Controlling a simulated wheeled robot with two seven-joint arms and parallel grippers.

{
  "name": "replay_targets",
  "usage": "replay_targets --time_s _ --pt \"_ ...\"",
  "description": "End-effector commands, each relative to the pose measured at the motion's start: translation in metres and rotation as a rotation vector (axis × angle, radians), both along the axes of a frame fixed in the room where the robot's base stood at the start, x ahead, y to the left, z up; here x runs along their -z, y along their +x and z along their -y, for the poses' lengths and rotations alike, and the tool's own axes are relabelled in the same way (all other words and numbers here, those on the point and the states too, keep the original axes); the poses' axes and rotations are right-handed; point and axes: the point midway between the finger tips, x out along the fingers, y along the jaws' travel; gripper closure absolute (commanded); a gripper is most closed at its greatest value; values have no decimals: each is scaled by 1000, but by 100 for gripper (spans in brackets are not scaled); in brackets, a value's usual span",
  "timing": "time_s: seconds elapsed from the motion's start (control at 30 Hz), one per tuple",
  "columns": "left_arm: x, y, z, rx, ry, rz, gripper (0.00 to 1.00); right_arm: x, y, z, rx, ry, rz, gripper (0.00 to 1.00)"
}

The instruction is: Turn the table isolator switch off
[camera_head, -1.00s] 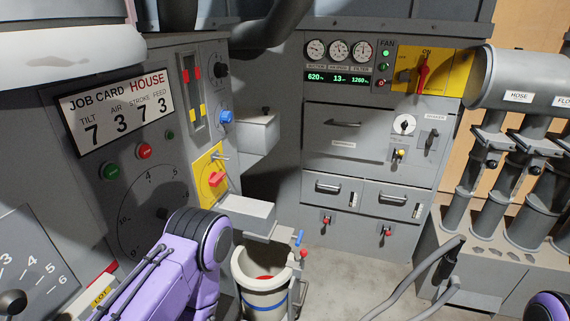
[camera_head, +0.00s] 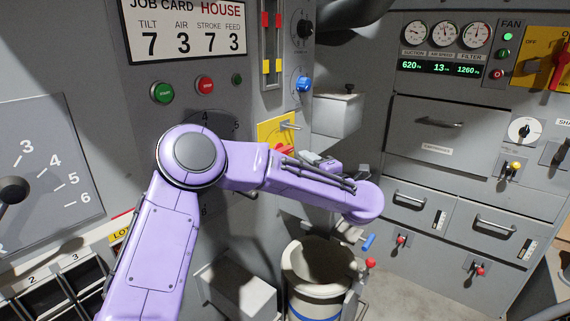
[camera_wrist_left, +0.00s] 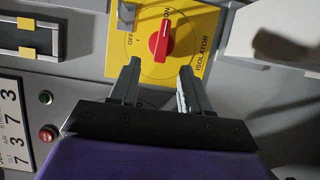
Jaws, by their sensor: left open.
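The isolator switch is a red knob (camera_wrist_left: 160,40) on a yellow plate (camera_wrist_left: 192,22) marked OFF, ON and ISOLATOR in the left wrist view. The knob's long axis lies toward the ON mark. In the head view, the yellow plate (camera_head: 270,133) shows above my left forearm, with the red knob (camera_head: 283,149) partly hidden by the arm. My left gripper (camera_wrist_left: 159,66) is open and empty, its fingertips just short of the knob, roughly either side of its line. Whether they touch the plate cannot be told. My right gripper is out of view.
A grey box (camera_head: 337,115) juts out right of the plate. A white bucket (camera_head: 318,262) stands below my left arm. Start and stop buttons (camera_head: 205,84) and a blue knob (camera_head: 303,84) are close by. Another red switch (camera_head: 562,66) on yellow is at far right.

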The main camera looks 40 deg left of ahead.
Motion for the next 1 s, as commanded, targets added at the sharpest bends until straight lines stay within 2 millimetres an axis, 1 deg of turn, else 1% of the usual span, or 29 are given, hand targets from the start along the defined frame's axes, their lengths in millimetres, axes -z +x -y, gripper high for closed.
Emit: replay_targets --time_s 0.07,0.13,0.4,0.5,0.63,0.87,0.9,0.97,1.0 --pt "2 -3 -7 -21 -7 -7 53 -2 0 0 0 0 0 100" --pt "2 0 -18 -23 -6 -14 53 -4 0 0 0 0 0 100" --pt "3 16 -76 -22 -4 -16 53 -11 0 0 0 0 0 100" --pt "3 21 -91 -20 -3 -15 53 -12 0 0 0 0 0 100" --pt "3 24 -101 -17 -1 -15 53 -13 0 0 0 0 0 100" --pt "3 25 -102 -16 0 -16 53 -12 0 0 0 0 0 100" --pt "3 25 -102 -16 0 -16 56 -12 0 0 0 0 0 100" --pt "3 25 -102 -16 0 -16 76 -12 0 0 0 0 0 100" --pt "3 25 -102 -16 0 -16 89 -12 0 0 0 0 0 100"
